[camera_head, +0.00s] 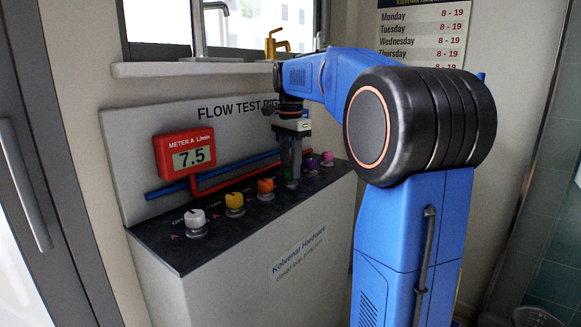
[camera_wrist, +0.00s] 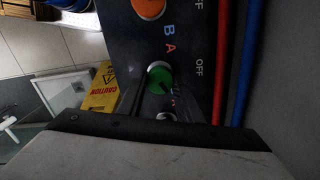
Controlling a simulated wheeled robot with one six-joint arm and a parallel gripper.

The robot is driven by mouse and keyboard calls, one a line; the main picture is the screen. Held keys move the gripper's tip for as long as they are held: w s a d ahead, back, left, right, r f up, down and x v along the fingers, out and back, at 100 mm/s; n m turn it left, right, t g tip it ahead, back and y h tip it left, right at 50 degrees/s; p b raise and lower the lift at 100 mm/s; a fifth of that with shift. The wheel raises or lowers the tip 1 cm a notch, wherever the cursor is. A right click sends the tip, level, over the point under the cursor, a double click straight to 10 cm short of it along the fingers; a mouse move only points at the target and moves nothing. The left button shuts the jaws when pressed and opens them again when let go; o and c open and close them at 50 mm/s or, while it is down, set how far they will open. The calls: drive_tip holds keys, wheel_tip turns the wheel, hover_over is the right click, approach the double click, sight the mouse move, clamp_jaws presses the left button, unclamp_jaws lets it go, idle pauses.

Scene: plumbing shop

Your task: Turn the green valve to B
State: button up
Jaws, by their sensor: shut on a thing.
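The green valve (camera_wrist: 160,76) is a round knob on the dark panel top, close in front of my gripper in the wrist view. A blue B, a reddish A and a white OFF are printed near it. In the head view only a little of the green valve (camera_head: 291,184) shows under my gripper (camera_head: 291,174), which points down from above. The fingers are dark and hard to make out in the wrist view. They are shut on the green valve. Its exact pointer direction cannot be told.
White (camera_head: 195,220), yellow (camera_head: 235,203) and orange (camera_head: 266,187) valves stand in a row to the left; purple ones (camera_head: 311,165) are to the right. The red meter A (camera_head: 187,154) reads 7.5. Red and blue pipes (camera_head: 235,172) run along the back panel. A yellow caution sign (camera_wrist: 101,92) is beyond the bench.

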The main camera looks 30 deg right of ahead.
sight(290, 169)
drive_tip(key=o, duration=1)
drive_tip(key=shift+o, duration=0.2)
wheel_tip(290, 169, up, 17)
drive_tip(key=shift+r, duration=0.2)
